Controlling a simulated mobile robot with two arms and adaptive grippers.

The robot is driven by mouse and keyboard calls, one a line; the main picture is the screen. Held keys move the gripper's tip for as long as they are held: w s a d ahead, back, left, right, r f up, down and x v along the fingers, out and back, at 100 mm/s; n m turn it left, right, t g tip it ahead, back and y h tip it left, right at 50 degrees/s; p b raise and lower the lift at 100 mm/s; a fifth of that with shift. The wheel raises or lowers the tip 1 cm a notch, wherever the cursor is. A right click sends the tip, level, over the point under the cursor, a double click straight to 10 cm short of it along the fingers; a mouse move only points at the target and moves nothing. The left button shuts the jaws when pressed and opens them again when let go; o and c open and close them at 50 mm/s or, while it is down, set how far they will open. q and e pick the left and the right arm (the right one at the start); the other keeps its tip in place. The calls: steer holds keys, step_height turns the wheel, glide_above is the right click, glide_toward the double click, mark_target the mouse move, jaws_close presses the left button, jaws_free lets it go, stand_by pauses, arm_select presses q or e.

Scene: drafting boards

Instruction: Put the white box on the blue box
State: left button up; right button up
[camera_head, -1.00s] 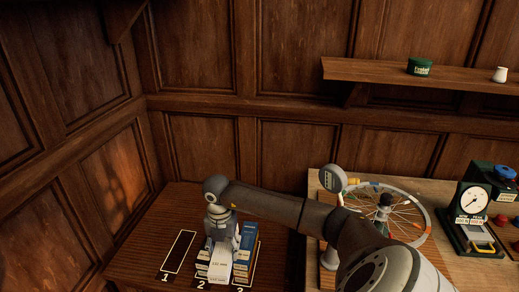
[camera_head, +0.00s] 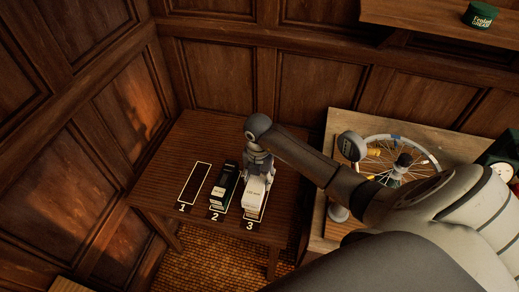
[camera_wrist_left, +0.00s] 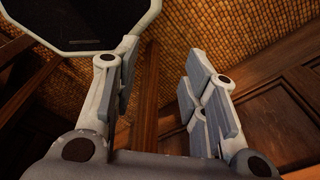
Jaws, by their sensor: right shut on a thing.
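The white box (camera_head: 257,190) is at outline 3 on the dark wooden table. My right gripper (camera_head: 258,172) is shut on its far, upper end from above. The blue box is hidden beneath or behind the white box and the gripper, so I cannot tell whether the two touch. A dark green-black box (camera_head: 228,180) with pale labels at its near end lies in outline 2. My left gripper (camera_wrist_left: 162,58) shows in the left wrist view, open and empty, its fingers apart.
Outline 1 (camera_head: 195,184) on the table is empty. To the right, a lighter bench (camera_head: 345,122) holds a spoked wheel (camera_head: 395,160) and a round gauge (camera_head: 351,146), close to my right arm. A shelf with a green tin (camera_head: 481,15) is above.

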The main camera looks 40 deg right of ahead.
steer(key=shift+w+d+f, duration=0.2)
steer(key=shift+w+d, duration=0.05)
steer(key=shift+w, duration=0.2)
steer(key=shift+w+d+f, duration=0.2)
steer(key=shift+w+d, duration=0.05)
steer(key=shift+w, duration=0.2)
steer(key=f+b, duration=0.1)
steer(key=w+d+f+b, duration=0.1)
steer(key=f, duration=0.1)
steer(key=w+f+b, duration=0.1)
steer(key=b, duration=0.1)
steer(key=shift+w+d+f, duration=0.25)
steer(key=shift+d, duration=0.15)
steer(key=shift+w+d+f+b, duration=0.4)
steer(key=shift+w+b, duration=0.1)
steer(key=shift+b, duration=0.35)
steer(key=f+b, duration=0.4)
steer(key=shift+w+d, duration=0.1)
steer(key=shift+w, duration=0.2)
steer(key=shift+r, duration=0.15)
steer(key=o, duration=1.2)
